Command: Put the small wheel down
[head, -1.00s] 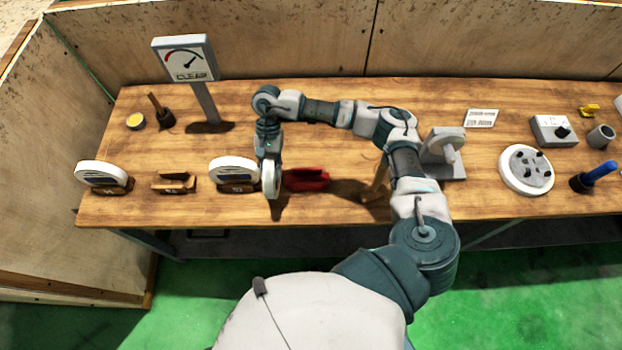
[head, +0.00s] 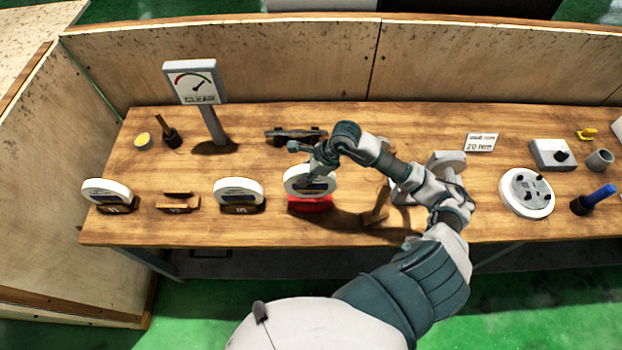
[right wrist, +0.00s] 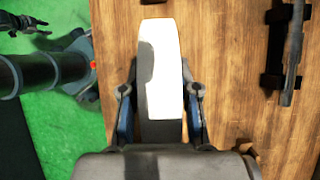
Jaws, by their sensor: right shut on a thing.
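The small wheel (head: 303,174), white-rimmed with a dark centre, is in my right gripper (head: 315,176). It stands upright over the red cradle (head: 310,205) near the table's front edge. Its lower edge meets or overlaps the red cradle in the head view; I cannot tell whether it rests there. In the right wrist view the wheel (right wrist: 166,62) shows edge-on as a white band between the two fingers of my right gripper (right wrist: 160,98), which are shut on it. The cradle is hidden in that view.
To the left stand a wheel in a wooden cradle (head: 239,192), an empty wooden cradle (head: 178,203) and another cradled wheel (head: 107,191). A dark tool on a rack (head: 290,135) lies behind.

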